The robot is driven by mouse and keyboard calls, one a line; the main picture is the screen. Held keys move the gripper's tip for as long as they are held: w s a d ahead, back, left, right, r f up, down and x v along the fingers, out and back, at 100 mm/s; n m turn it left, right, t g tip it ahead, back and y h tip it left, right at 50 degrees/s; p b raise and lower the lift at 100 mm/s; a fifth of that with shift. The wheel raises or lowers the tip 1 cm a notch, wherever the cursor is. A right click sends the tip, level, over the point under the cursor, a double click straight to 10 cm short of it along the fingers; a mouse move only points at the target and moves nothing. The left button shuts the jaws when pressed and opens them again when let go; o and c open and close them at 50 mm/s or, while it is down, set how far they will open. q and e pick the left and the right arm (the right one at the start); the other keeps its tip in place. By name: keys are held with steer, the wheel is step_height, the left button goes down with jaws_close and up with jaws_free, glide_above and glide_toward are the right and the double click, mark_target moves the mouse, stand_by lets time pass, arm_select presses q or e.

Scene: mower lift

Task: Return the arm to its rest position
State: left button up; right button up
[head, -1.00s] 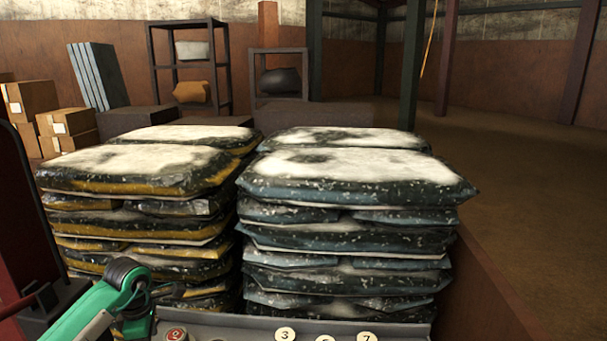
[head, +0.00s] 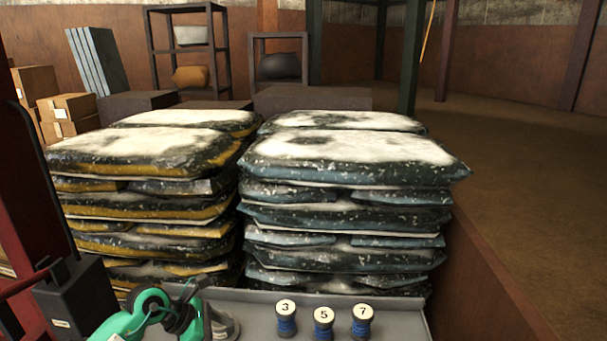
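My green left arm comes in at the bottom left. Its dark gripper (head: 188,304) is over the left part of a grey tray (head: 262,312), and its fingers are too small and overlapped to tell open from shut. My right gripper is out of view. Three spools with blue bands and pale numbered tops stand upright on the tray: spool 3 (head: 286,327), spool 5 (head: 323,329) and spool 7 (head: 361,325). A grey rounded object (head: 224,324) is on the tray beside my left gripper, partly hidden by it.
Two tall stacks of bags, yellow-black (head: 150,205) and blue-black (head: 345,215), stand right behind the tray. A dark box (head: 77,297) on a red post is left of my arm. Cartons (head: 68,115) and shelves (head: 188,55) are farther back. Open floor (head: 510,150) lies at the right.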

arm_select(q)
steer(key=s+d+r+n+t+h, duration=0.1)
steer(key=d+r+n+t+h, duration=0.2)
steer(key=r+n+t+h, duration=0.25)
steer(key=s+d+r+n+t+h, duration=0.25)
steer(key=d+r+n+t, duration=0.2)
steer(key=r+n, duration=0.3)
steer(key=a+n+t+y, duration=0.7)
steer(key=n+t+y, duration=0.1)
steer(key=n, duration=0.6)
steer(key=s+a+f+n+g+y, duration=0.3)
steer(key=a+f+n+y, duration=0.15)
steer(key=f+n, duration=0.3)
steer(key=s+a+f+n+g+y, duration=0.35)
steer(key=f+n+y, duration=0.25)
steer(key=n, duration=0.2)
steer(key=s+d+f+n+g+h, duration=0.1)
steer(key=s+f+n+g, duration=0.3)
steer(key=s, duration=0.6)
steer(key=s+d+f+n+g+h, duration=0.1)
steer(key=s+f+g, duration=0.5)
steer(key=s, duration=0.4)
step_height(320, 180, down, 30)
steer(key=g, duration=0.2)
steer(key=s+a+f, duration=0.3)
steer(key=s+f, duration=1.7)
steer(key=f, duration=0.1)
steer(key=shift+a+g, duration=0.2)
steer(key=shift+g, duration=0.25)
